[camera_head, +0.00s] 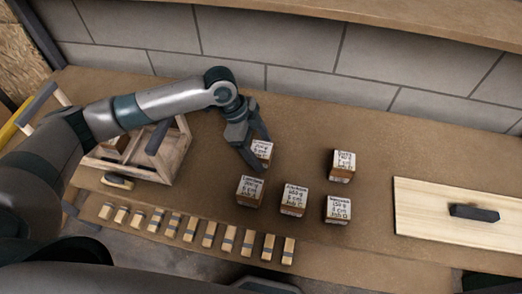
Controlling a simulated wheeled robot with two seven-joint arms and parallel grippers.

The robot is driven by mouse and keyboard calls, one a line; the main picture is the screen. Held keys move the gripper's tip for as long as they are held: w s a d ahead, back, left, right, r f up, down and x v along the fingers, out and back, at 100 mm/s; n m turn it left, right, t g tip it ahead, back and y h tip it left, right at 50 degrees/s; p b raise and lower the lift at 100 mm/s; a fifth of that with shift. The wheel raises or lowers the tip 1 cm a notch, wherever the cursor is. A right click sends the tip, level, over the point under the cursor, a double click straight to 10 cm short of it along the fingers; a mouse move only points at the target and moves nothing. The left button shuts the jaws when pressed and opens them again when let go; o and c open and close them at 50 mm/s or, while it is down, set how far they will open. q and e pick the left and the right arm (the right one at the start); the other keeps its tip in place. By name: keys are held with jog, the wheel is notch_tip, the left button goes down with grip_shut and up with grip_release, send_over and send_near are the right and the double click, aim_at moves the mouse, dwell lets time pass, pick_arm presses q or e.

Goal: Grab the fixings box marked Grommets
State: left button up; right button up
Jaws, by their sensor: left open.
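Several small brown fixings boxes with white labelled tops stand on the workbench. One box (263,149) is at the back left, partly hidden by my left gripper (261,156). Another box (342,166) stands at the back right. A front row holds a left box (249,191), a middle box (294,200) and a right box (338,209). The labels are too small to tell surely which says Grommets. My left gripper is open, its fingers pointing down at the back left box; I cannot tell if they touch it. My right gripper is not in view.
A wooden crate (168,172) with compartments stands left, under my left arm. Several small wooden blocks (189,229) with grey bands line the front edge. A pale board (455,235) with a dark handle (474,212) lies right. A block wall (300,55) closes the back.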

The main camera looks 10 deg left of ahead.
aim_at(266, 149)
pick_arm(q)
jog(key=shift+d+f, duration=0.15)
jog(key=shift+f, duration=0.15)
jog(key=c, duration=1.3)
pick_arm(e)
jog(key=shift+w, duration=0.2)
pick_arm(q)
jog(key=shift+o, duration=0.2)
jog(key=shift+r, duration=0.2)
jog(key=shift+r+b, duration=0.3)
jog(key=shift+r, duration=0.35)
notch_tip(266, 149, up, 2)
jog(key=shift+w+r+b, duration=0.1)
jog(key=shift+r+b, duration=0.15)
jog(key=shift+b, duration=0.15)
jog(key=s+d+r+b, duration=0.1)
jog(key=s+d+r, duration=0.4)
jog(key=s, duration=0.5)
jog(key=shift+s+d+r+b, duration=0.2)
jog(key=shift+d+r+b, duration=0.15)
jog(key=shift+r, duration=0.6)
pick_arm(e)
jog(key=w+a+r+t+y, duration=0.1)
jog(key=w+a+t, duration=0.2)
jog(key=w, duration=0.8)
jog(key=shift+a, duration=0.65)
